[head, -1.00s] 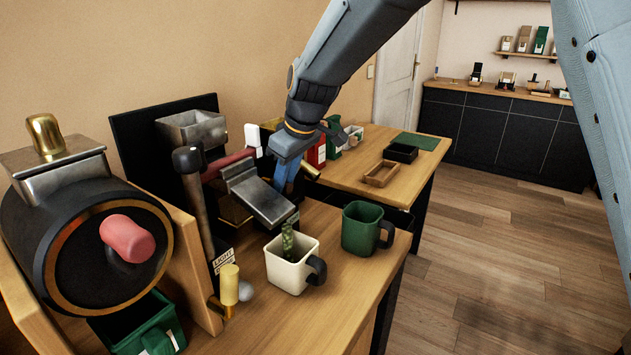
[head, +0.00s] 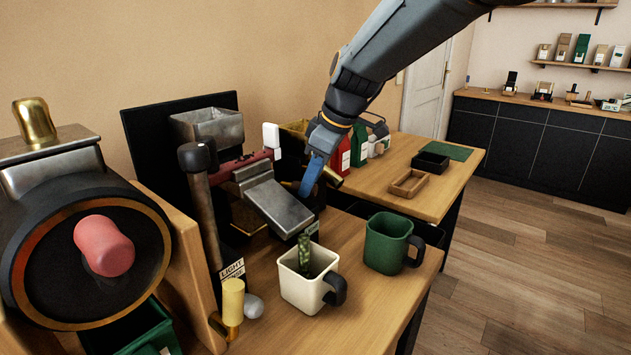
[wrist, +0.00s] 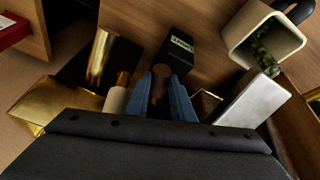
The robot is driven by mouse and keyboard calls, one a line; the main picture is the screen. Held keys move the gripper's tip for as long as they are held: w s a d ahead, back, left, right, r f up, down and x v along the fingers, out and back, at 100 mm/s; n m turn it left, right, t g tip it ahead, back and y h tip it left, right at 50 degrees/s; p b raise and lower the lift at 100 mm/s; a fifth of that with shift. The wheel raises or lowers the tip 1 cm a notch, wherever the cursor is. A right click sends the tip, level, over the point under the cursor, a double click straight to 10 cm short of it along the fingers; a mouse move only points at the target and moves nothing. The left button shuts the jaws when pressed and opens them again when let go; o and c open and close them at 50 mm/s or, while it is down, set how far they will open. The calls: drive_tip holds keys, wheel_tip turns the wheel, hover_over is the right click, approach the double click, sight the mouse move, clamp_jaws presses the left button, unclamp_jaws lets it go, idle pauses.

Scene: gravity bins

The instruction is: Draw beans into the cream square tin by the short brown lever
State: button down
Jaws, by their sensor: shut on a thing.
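The cream square tin (head: 303,290) stands upright on the near wooden counter, its dark handle to the right. The tin (wrist: 240,28) also shows at the upper right of the wrist view. My gripper (head: 312,178) points down behind the grey metal chute (head: 278,205), whose lower end is near the tin. In the wrist view, the blue fingers of my gripper (wrist: 160,85) are closed around the short brown lever (wrist: 158,84). In the head view the lever is hidden.
A green mug (head: 387,245) stands right of the tin. A tall dark lever (head: 200,190) and a yellow cylinder (head: 232,300) stand left of it. A black drum (head: 45,255) fills the left foreground. A far table holds a wooden tray (head: 410,183).

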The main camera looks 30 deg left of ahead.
drive_tip(key=shift+a, duration=0.1)
drive_tip(key=c, duration=1.8)
unclamp_jaws()
drive_tip(key=shift+s, duration=0.1)
drive_tip(key=shift+r, duration=0.25)
drive_tip(key=b+v, duration=0.1)
drive_tip(key=v, duration=0.6)
drive_tip(key=shift+r, duration=0.15)
